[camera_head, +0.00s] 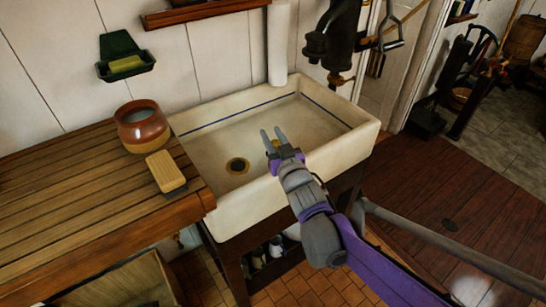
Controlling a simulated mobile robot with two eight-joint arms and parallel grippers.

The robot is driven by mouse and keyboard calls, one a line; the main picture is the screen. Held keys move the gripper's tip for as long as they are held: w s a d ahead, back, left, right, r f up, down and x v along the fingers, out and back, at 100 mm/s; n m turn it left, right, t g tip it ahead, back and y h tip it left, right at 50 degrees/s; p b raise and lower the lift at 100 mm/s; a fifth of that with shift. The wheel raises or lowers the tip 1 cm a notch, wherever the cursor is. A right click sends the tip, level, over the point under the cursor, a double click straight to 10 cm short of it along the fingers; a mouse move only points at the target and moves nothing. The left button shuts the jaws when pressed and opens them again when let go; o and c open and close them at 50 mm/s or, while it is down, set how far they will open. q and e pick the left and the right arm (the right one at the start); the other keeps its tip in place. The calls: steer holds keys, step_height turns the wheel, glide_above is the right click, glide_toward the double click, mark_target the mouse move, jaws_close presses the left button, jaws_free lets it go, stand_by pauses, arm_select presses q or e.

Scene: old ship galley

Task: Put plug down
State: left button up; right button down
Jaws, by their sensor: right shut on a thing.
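My right gripper (272,131) reaches in from the lower right over the white sink (345,137). It is shut on the plug (276,143), of which only a small brass-coloured bit shows between the fingers. The rest of the plug is hidden by the gripper. I cannot tell how far the plug is above the sink floor. My left gripper is not in view.
A slatted wooden counter (75,205) adjoins the sink on the left. A brown pot (142,128) and a scrubbing brush (166,172) stand on it. A green soap dish (125,60) hangs on the wall. A dark pump (333,40) stands behind the sink. The sink floor looks clear.

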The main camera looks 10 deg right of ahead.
steer(key=shift+f+b, duration=0.4)
steer(key=shift+f, duration=2.45)
steer(key=shift+f, duration=0.2)
steer(key=c, duration=0.6)
jaws_free()
steer(key=shift+r, duration=0.1)
